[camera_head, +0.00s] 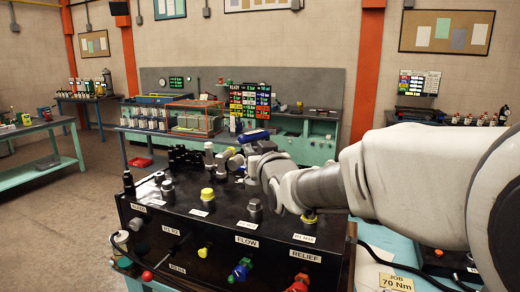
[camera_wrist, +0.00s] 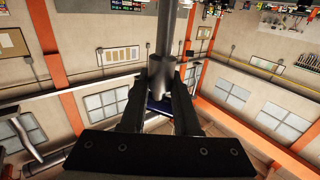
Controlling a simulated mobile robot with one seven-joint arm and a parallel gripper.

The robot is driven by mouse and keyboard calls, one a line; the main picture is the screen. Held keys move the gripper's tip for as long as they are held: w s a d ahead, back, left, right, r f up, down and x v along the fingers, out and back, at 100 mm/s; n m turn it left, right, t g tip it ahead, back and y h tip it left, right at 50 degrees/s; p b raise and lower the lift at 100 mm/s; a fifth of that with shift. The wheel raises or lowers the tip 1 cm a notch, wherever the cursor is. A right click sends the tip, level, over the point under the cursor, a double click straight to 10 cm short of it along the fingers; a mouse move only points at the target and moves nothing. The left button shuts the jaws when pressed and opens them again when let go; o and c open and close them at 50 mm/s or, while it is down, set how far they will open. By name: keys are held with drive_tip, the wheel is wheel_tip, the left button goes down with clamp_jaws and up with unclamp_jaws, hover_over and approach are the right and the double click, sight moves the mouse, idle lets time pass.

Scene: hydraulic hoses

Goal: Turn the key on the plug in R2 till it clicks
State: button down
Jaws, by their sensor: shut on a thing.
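My gripper (camera_wrist: 160,92) is shut on a grey cylindrical tool (camera_wrist: 161,68), whose rod runs up out of the wrist view; I take it for the key. A dark blue part (camera_wrist: 157,106) shows behind the fingers. In the head view a blue handle (camera_head: 254,136) shows at the gripper's end, above the back of the black block (camera_head: 190,258). Plugs on the block include a grey one (camera_head: 254,210) and a yellow-topped one (camera_head: 207,196); another yellow one (camera_head: 309,217) is partly under my arm. The top labels are too small to read surely, so I cannot tell which port is R2.
A "70 Nm" job card (camera_head: 397,282) lies at right. Other benches stand behind; open floor lies left.

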sight(255, 181)
drive_tip(key=shift+f+b, duration=0.75)
drive_tip(key=shift+f, duration=0.2)
drive_tip(key=shift+b, duration=1.3)
idle(0.9)
drive_tip(key=shift+f+b, duration=1.55)
drive_tip(key=shift+b, duration=0.4)
drive_tip(key=c, duration=0.6)
unclamp_jaws()
drive_tip(key=shift+o, duration=0.2)
drive_tip(key=b+v, duration=0.1)
drive_tip(key=v, duration=1.6)
drive_tip(key=shift+s+d, duration=0.15)
drive_tip(key=shift+d, duration=0.05)
